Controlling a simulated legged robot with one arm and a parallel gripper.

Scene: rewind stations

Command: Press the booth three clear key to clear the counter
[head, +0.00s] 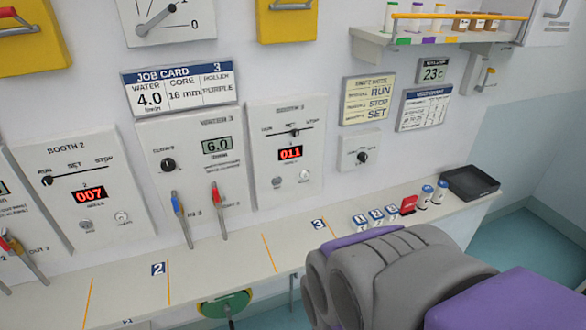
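The booth three panel (258,120) is a white plate on the wall, right of the water panel. Its title is blurred but seems to read booth 3. Its red-lit counter (290,153) reads 011. Above the counter is a slider with a black knob (294,132), near the middle of its line. Below the counter are two small round parts, a greyer one (277,181) and a paler one (304,176). Their labels are too small to read, so I cannot tell which is the clear key. My grey and purple arm fills the lower right; my gripper's fingers do not show.
The booth 2 panel (75,160) at the left reads 007. The water panel (180,145) has red and blue levers below it. On the counter ledge (215,255) stand several small labelled blocks, a red item (408,205) and a black tray (470,183). A shelf (430,38) hangs above.

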